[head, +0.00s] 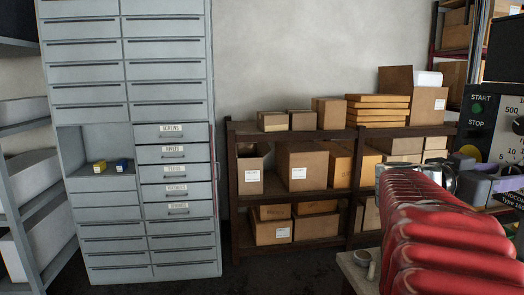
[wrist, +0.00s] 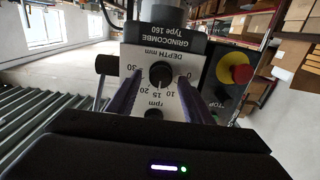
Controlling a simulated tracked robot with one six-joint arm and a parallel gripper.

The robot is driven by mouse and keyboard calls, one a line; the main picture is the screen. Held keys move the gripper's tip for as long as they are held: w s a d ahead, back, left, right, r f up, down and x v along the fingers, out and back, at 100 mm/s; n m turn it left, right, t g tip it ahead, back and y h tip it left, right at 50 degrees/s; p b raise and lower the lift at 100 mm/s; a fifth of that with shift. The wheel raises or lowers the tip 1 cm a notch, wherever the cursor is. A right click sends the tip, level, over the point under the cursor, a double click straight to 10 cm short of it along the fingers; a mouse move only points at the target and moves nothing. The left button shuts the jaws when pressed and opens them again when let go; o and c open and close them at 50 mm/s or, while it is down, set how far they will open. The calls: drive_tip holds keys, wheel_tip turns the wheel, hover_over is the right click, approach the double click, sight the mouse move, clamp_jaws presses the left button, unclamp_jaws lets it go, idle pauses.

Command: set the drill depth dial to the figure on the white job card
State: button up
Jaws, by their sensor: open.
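The drill depth dial (wrist: 161,76) is a round black knob on a white plate marked DEPTH mm, seen upside down in the wrist view. Figures from 0 to 30 surround it. Its exact setting is too small to tell. My gripper (wrist: 160,86) is open, with one finger on each side of the knob. I cannot tell whether the fingers touch it. No white job card with a readable figure shows in either view.
The black control panel (head: 480,123) with START and STOP is at the right edge. A red stop button (wrist: 241,74) on yellow sits beside the dial plate. A grey drawer cabinet (head: 85,75) and a shelf (head: 345,133) of cardboard boxes stand along the back wall.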

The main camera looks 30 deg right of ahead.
drive_tip(key=shift+d, duration=0.1)
drive_tip(key=shift+c, duration=0.2)
drive_tip(key=shift+s, duration=0.1)
drive_tip(key=c, duration=0.9)
drive_tip(key=shift+s+d, duration=0.1)
drive_tip(key=shift+d, duration=0.05)
drive_tip(key=shift+c, duration=0.4)
drive_tip(key=shift+n, duration=0.4)
drive_tip(key=n, duration=0.4)
drive_tip(key=shift+w, duration=0.2)
drive_tip(key=n, duration=0.7)
drive_tip(key=shift+f, duration=0.15)
drive_tip(key=shift+w, duration=0.1)
